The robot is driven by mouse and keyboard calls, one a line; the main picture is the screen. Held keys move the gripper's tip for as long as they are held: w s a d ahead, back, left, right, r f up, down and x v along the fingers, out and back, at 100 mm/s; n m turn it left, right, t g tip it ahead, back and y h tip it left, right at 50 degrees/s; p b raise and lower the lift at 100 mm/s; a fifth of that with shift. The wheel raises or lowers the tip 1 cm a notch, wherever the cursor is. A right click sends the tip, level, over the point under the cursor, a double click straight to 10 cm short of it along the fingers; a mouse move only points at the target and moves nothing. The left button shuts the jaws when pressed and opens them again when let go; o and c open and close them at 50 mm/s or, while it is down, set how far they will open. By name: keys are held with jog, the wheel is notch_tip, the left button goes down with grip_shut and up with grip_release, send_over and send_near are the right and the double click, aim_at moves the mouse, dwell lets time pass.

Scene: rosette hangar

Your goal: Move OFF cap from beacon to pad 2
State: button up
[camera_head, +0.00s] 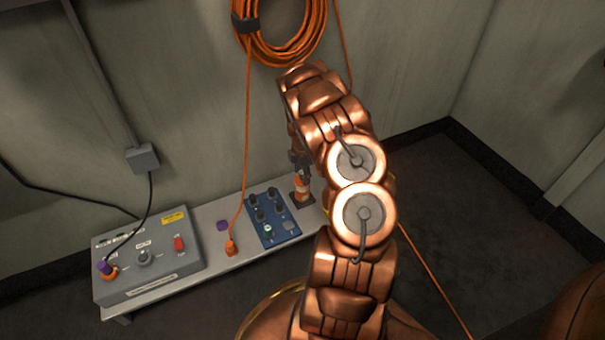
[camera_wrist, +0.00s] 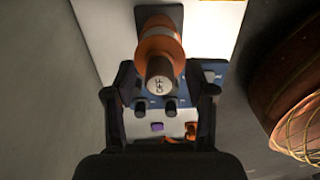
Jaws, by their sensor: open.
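The beacon (camera_head: 302,187), orange with a pale band, stands on a dark base at the bench's right end. In the wrist view the beacon (camera_wrist: 160,42) points toward the camera. The OFF cap (camera_wrist: 160,76), a brownish cylinder with lettering on its end face, sits at its tip. My gripper (camera_wrist: 161,92) is open, one dark finger on each side of the cap, with gaps visible. In the head view my gripper (camera_head: 299,160) is just above the beacon and hides the cap. I cannot tell which spot is pad 2.
A blue board (camera_head: 270,220) with several dark knobs lies left of the beacon. A purple square (camera_head: 222,225) and an orange plug (camera_head: 231,247) with a cord are on the bench (camera_head: 206,212). A grey switch box (camera_head: 150,258) stands further left. An orange cable coil (camera_head: 282,30) hangs on the wall.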

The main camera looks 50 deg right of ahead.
jog(key=shift+c, duration=0.3)
grip_shut()
dwell(0.4)
jog(key=shift+r, duration=0.15)
jog(key=shift+r+p, duration=2.6)
jog(key=shift+r, duration=0.25)
jog(key=shift+s+a+f, duration=0.95)
jog(key=shift+a+f, duration=1.2)
jog(key=shift+f, duration=0.35)
jog(key=shift+s+a+f, duration=0.9)
jog(key=shift+a+f, duration=1.2)
jog(key=shift+f, duration=0.35)
jog(key=shift+s+a+f, duration=0.95)
jog(key=shift+a+f, duration=1.2)
jog(key=shift+f, duration=0.35)
